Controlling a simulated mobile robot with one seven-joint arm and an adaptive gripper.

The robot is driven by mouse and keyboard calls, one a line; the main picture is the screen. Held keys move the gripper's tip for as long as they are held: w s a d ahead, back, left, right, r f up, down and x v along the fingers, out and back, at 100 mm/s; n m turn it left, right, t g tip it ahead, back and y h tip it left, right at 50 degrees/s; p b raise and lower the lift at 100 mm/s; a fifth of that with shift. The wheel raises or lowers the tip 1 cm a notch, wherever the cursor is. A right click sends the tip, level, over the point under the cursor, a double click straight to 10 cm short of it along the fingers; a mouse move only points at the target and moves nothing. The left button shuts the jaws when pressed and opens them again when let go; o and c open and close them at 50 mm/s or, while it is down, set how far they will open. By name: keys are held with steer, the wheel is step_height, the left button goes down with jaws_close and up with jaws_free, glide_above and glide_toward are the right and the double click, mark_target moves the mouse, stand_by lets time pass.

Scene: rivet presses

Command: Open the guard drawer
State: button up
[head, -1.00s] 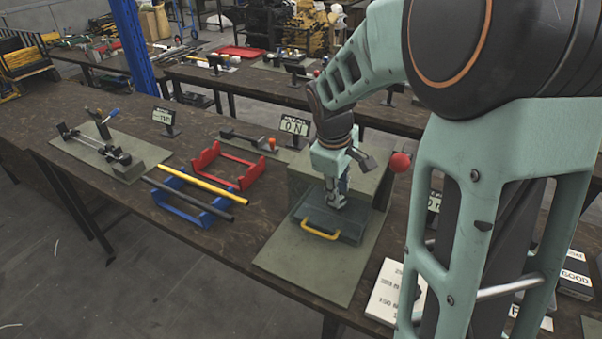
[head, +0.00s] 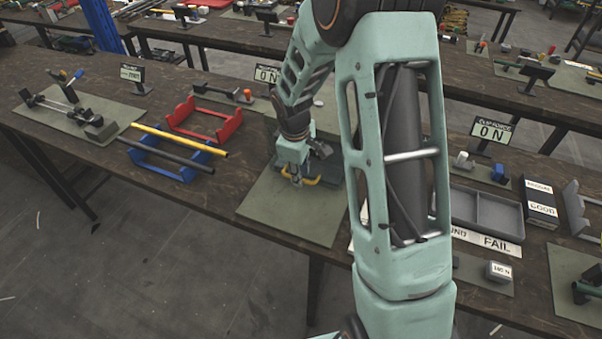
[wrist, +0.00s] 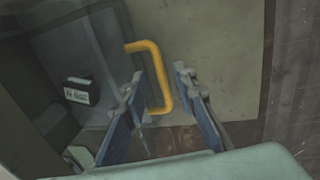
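The guard drawer (head: 333,176) is a dark grey, flat box on an olive mat, mostly hidden behind my arm in the head view. Its yellow handle (head: 314,181) is on the near side. My gripper (head: 297,182) points down at the handle's left part. In the wrist view, the yellow handle (wrist: 157,75) shows between the two blue-padded fingers of my gripper (wrist: 160,80). The fingers are apart, with a gap visible on the right side of the handle. The drawer's grey surface (wrist: 85,48) lies to the left. Contact with the handle cannot be told.
The olive mat (head: 290,215) is clear in front of the handle, up to the table edge. Blue (head: 165,165) and red (head: 205,118) racks stand to the left, with rods on the blue one. A grey tray (head: 480,212) is to the right.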

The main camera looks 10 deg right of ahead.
steer(key=shift+f, duration=0.4)
steer(key=shift+c, duration=0.2)
jaws_close()
